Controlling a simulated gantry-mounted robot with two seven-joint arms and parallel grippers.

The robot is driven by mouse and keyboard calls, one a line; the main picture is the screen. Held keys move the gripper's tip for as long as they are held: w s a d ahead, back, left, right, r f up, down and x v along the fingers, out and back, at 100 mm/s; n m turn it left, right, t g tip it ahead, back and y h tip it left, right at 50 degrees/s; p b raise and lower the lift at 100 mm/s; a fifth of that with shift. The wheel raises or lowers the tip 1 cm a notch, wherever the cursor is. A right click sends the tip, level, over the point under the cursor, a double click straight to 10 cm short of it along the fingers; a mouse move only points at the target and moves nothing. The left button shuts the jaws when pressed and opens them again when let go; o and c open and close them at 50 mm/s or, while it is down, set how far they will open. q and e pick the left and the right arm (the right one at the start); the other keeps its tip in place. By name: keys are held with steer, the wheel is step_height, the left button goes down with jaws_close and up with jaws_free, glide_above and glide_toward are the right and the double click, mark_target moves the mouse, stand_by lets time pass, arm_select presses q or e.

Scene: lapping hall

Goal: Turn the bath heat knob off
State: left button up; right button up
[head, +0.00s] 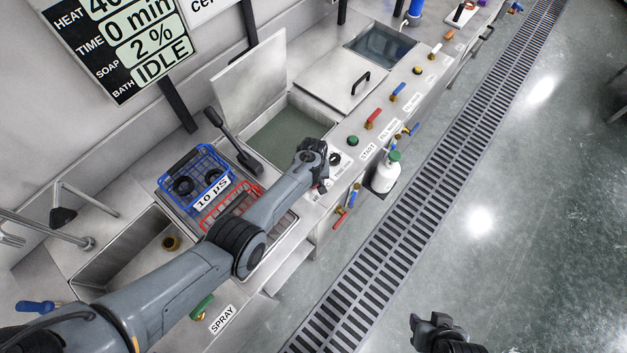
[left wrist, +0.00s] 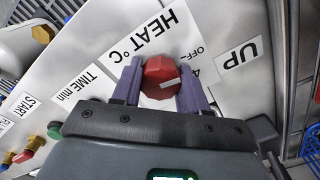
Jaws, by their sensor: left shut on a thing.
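The bath heat knob is a red, faceted knob (left wrist: 158,72) with a white pointer line, beside the HEAT °C label (left wrist: 148,35) in the left wrist view. The line points right, toward a partly covered mark starting with 4; the OFF mark (left wrist: 190,51) is higher up. My left gripper (left wrist: 160,82) is shut on the knob, one purple finger on each side. In the head view my left gripper (head: 321,182) is at the bath's front panel, and the arm hides the knob. My right gripper (head: 435,325) hangs over the floor, away from the panel; its jaws are unclear.
The wall display (head: 125,45) reads HEAT 40-something, TIME 0 min, SOAP 2 %, BATH IDLE. A blue basket (head: 175,168) and a red basket (head: 222,215) stand beside the open bath (head: 283,140). A white bottle (head: 385,175) stands at the counter front. A floor grate (head: 400,200) runs alongside.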

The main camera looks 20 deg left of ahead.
arm_select(q)
steer(key=o, duration=1.1)
steer(key=shift+c, duration=0.2)
steer(key=shift+r, duration=0.1)
step_height(320, 180, up, 9)
steer(key=p, duration=0.3)
steer(key=shift+p, duration=0.3)
steer(key=shift+r, duration=0.8)
